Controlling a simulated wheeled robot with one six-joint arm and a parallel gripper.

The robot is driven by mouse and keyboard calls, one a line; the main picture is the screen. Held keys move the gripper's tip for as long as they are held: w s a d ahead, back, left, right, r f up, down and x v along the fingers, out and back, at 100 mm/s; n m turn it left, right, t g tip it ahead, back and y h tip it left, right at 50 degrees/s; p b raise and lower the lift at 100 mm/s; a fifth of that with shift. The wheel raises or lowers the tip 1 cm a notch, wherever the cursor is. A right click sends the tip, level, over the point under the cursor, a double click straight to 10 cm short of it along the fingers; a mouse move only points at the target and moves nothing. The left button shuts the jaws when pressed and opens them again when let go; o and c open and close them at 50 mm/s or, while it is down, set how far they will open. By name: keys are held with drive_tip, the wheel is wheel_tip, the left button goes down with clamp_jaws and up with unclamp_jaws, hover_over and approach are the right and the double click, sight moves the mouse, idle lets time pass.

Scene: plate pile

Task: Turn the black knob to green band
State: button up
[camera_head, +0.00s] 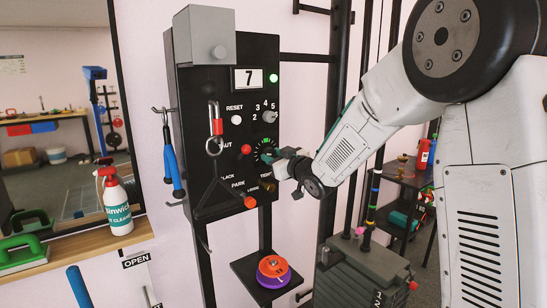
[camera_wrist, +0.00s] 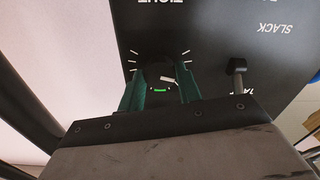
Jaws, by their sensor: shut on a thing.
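The black knob (camera_wrist: 157,72) sits on the black panel between my green finger pads, ringed by white tick marks. A short white mark (camera_wrist: 169,79) shows on or beside the knob, tilted, and I cannot tell exactly where it points. My gripper (camera_wrist: 160,96) is shut on the knob, a finger on each side. In the head view, the gripper (camera_head: 277,160) reaches the dial from the right and hides most of the knob.
A carabiner (camera_head: 215,130) hangs in front. A small lever (camera_wrist: 238,75) stands beside the gripper.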

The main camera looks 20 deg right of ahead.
drive_tip(key=m, duration=1.1)
drive_tip(key=shift+m, duration=1.9)
drive_tip(key=o, duration=1)
